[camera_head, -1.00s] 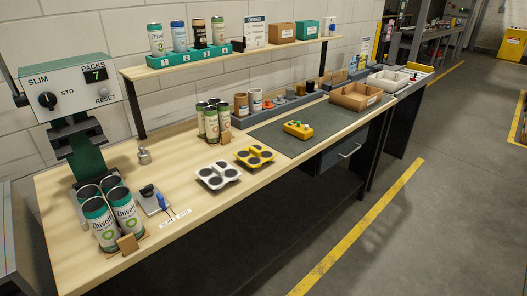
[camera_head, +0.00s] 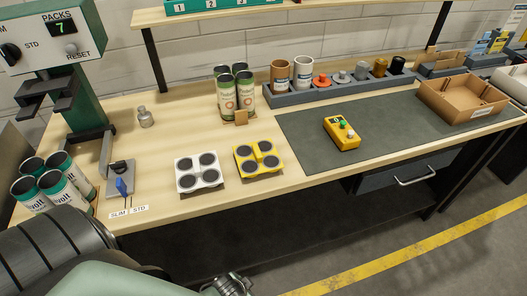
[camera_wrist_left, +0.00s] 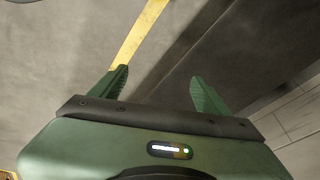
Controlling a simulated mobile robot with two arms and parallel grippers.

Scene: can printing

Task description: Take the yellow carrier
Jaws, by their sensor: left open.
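The yellow carrier (camera_head: 258,158), with dark round openings, lies flat on the wooden bench in the head view. A white carrier (camera_head: 199,173) of the same shape lies just left of it, close beside it. My left gripper (camera_wrist_left: 160,90) shows in the left wrist view with its two green fingers apart and nothing between them; floor and a yellow line lie beyond. In the head view my left arm comes in at the lower left, below the bench's front edge, and its fingers are not clearly seen. My right gripper is in neither view.
Several cans (camera_head: 233,92) stand behind the carriers, and more cans (camera_head: 56,183) stand at the left. A blue-handled switch plate (camera_head: 121,180) is left of the white carrier. A yellow button box (camera_head: 341,133) sits on the dark mat (camera_head: 300,131). The bench front by the carriers is clear.

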